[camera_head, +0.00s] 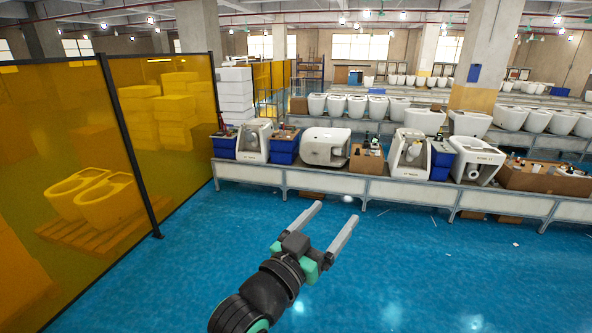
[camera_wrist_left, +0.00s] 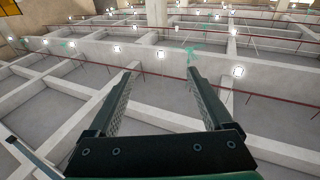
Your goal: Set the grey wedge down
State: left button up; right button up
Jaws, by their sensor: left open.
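My left gripper (camera_head: 325,229) is open and empty in the head view, held above the blue floor and apart from the conveyor. Its two grey fingers are spread wide, with nothing between them. In the left wrist view, the open fingers (camera_wrist_left: 158,98) point toward the ceiling beams and lamps. I cannot see a grey wedge in either view. My right gripper is not in view.
A long grey conveyor bench (camera_head: 375,188) carries white toilets (camera_head: 326,147), blue bins (camera_head: 285,150) and cardboard boxes (camera_head: 366,161). An amber screen (camera_head: 70,170) stands at the left. The blue floor (camera_head: 450,270) in front is mostly clear.

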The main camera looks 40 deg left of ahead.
pick_arm(q)
jog(key=s+d+r+m+t+h, duration=0.1)
jog(key=s+d+r+t, duration=0.2)
jog(key=s+r, duration=0.5)
jog(key=s+d+r+m+t+h, duration=0.1)
jog(key=s+d+r+t+h, duration=0.1)
jog(key=s+r, duration=0.6)
notch_tip(320, 180, up, 7)
jog(key=d+t, duration=0.1)
jog(key=t, duration=0.1)
jog(key=shift+s+d+t, duration=0.3)
jog(key=shift+s+d, duration=0.05)
jog(key=shift+s, duration=0.05)
jog(key=shift+o, duration=0.4)
jog(key=shift+s+r, duration=0.1)
jog(key=shift+r, duration=0.05)
